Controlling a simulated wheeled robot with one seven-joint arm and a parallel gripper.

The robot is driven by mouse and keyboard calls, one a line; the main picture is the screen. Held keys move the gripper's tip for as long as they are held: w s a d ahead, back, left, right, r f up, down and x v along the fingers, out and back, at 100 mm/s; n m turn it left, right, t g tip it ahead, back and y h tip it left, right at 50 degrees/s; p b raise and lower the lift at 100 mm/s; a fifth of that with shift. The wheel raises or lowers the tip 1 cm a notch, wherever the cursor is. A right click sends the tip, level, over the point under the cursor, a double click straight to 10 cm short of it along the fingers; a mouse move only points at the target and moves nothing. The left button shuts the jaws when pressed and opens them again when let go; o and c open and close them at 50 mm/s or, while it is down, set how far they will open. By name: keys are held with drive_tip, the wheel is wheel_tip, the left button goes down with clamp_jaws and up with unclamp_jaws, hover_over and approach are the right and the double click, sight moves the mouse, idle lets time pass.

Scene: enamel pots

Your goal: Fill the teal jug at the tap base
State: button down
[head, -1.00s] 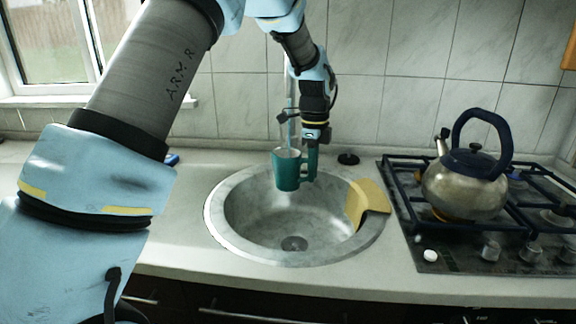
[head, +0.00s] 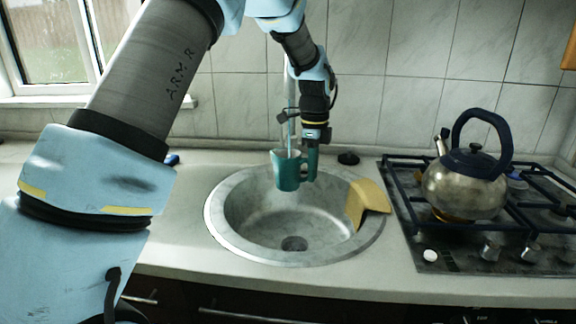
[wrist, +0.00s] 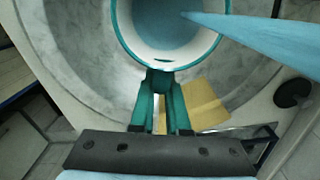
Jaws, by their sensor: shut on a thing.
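The teal jug (head: 286,171) hangs upright over the back of the round sink (head: 215,222), above the basin floor. My gripper (head: 312,147) is shut on the jug's handle at its right side. In the wrist view the white-lined jug (wrist: 168,57) opens toward the camera, with its handle (wrist: 160,82) between my fingers. A pale blue stream of water (wrist: 255,38) runs into the jug and bluish water shows inside. In the head view the stream (head: 290,120) comes down beside my wrist. The tap itself is mostly hidden behind my arm.
A yellow cloth (head: 366,198) hangs over the sink's right rim. A metal kettle (head: 462,186) stands on the gas hob (head: 410,215) to the right. A small black plug (head: 348,158) lies behind the sink. The counter left of the sink is mostly clear.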

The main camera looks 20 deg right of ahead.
drive_tip(key=s+a+b, duration=0.1)
drive_tip(key=s+a, duration=0.3)
drive_tip(key=s, duration=0.3)
drive_tip(key=shift+a+b, duration=0.3)
drive_tip(key=shift+a, duration=0.05)
drive_tip(key=shift+a, duration=0.1)
idle(1.4)
